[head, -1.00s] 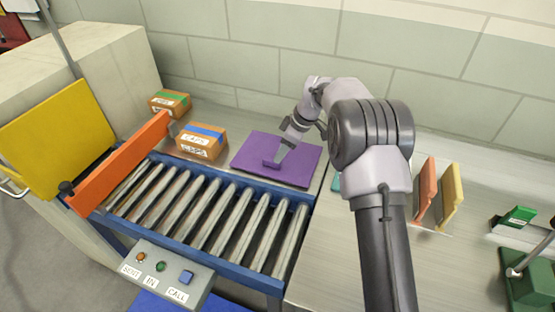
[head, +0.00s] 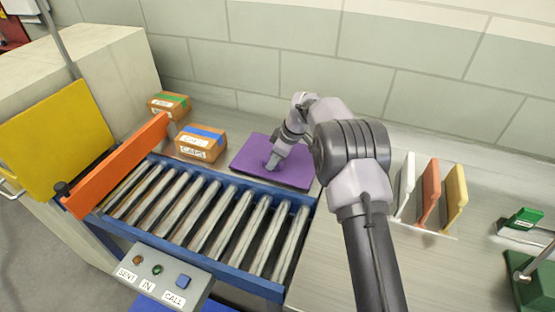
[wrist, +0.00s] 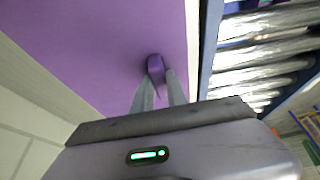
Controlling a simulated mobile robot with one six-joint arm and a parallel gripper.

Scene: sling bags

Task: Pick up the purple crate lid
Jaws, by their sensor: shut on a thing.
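The purple crate lid (head: 290,172) lies flat on the metal counter behind the conveyor in the head view. It fills much of the upper left of the wrist view (wrist: 90,45). A small purple handle (wrist: 154,64) stands up from it in the wrist view. My gripper (head: 272,163) reaches down over the lid in the head view. In the wrist view its two fingers are shut on the handle. I cannot tell whether the lid is lifted clear of the counter.
A roller conveyor (head: 205,216) with a blue frame lies in front of the lid. Two cardboard boxes (head: 201,144) (head: 168,104) stand to its left. White, orange and yellow panels (head: 430,190) stand upright at right. The wall (head: 300,60) is close behind.

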